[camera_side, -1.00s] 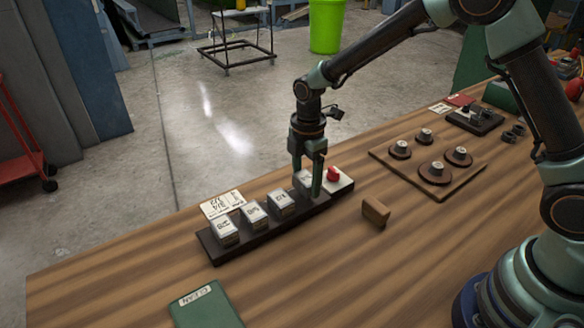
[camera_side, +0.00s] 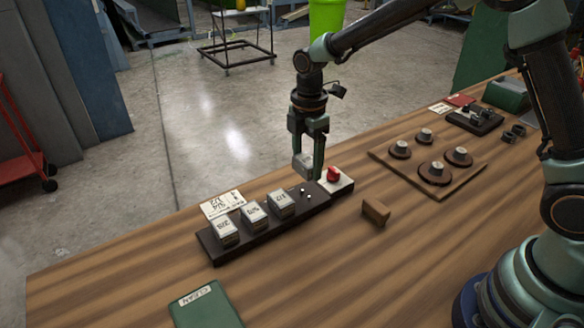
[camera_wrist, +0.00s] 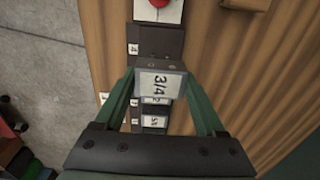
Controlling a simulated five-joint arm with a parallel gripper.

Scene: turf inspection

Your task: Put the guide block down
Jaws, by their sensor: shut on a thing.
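My gripper (camera_side: 306,158) is shut on a grey guide block (camera_side: 302,166) and holds it above the right end of a dark rack (camera_side: 318,203). In the wrist view the guide block (camera_wrist: 160,84) shows a white label reading 3/4 between my gripper's (camera_wrist: 160,73) green fingers. Below it, the rack's right-hand place is empty and shows two small light pegs (camera_side: 306,194). Several other labelled blocks (camera_side: 254,215) sit in a row on the rack to the left.
A red button (camera_side: 333,173) on a pale plate stands at the rack's right end. A brown wooden block (camera_side: 376,211) lies to the right. A board with round knobbed pieces (camera_side: 436,172) is farther right. A green CLEAN pad (camera_side: 205,306) lies in front.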

